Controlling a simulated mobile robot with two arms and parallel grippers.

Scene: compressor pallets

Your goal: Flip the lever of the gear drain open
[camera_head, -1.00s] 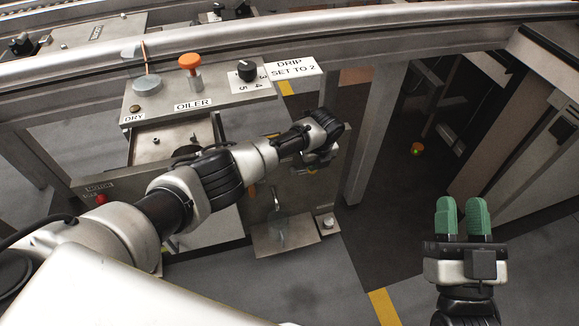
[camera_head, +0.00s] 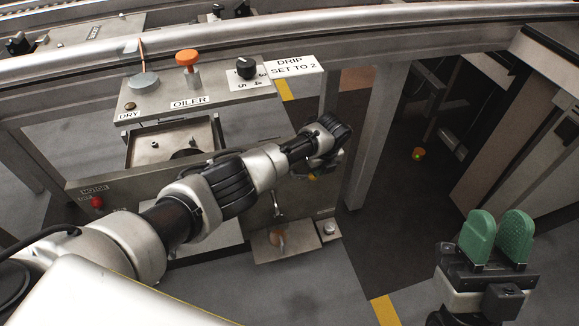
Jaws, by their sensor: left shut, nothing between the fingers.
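A thin metal spout or handle (camera_head: 277,207) hangs from the front of the grey machine, above a small metal tray (camera_head: 262,247). A brownish-orange patch (camera_head: 281,238) shows at the tray. I cannot tell for sure which part is the gear drain lever; a small yellow part (camera_head: 312,177) shows just under my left wrist. My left gripper (camera_head: 322,160) is at the machine front, its fingers mostly hidden behind the wrist; it looks shut with nothing held. My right gripper (camera_head: 498,240), with green finger pads, is open and empty at the lower right, far from the machine.
The machine top carries an orange knob (camera_head: 187,58), a black dial (camera_head: 246,67) and a DRIP SET TO 2 sign (camera_head: 294,65). A red button (camera_head: 97,202) is on the front panel. A metal post (camera_head: 372,130) stands right of my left wrist. A small knob box (camera_head: 329,230) adjoins the tray.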

